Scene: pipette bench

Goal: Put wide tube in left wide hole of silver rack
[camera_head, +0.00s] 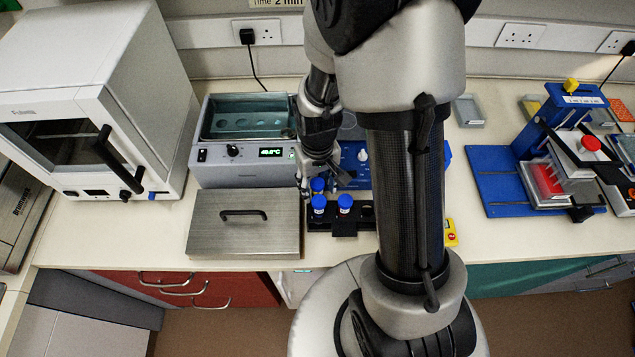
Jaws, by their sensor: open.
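Several blue-capped tubes stand in a black rack (346,229) at the front of the bench. Two tubes show in its front part, a left one (319,206) and a right one (345,206). Another blue cap (318,185) shows just behind them, close to my gripper. My gripper (317,182) is open and points down at the rear of the black rack; its fingers are small and partly hidden. I cannot tell which tube is the wide one. The silver rack (245,123) appears as a plate with round holes inside the open water bath.
The water bath (208,173) reads about 40 on its display. Its metal lid (245,235) lies in front. A white oven (120,110) stands left. A blue device (354,158) is behind my gripper; a blue-framed apparatus (490,175) stands right.

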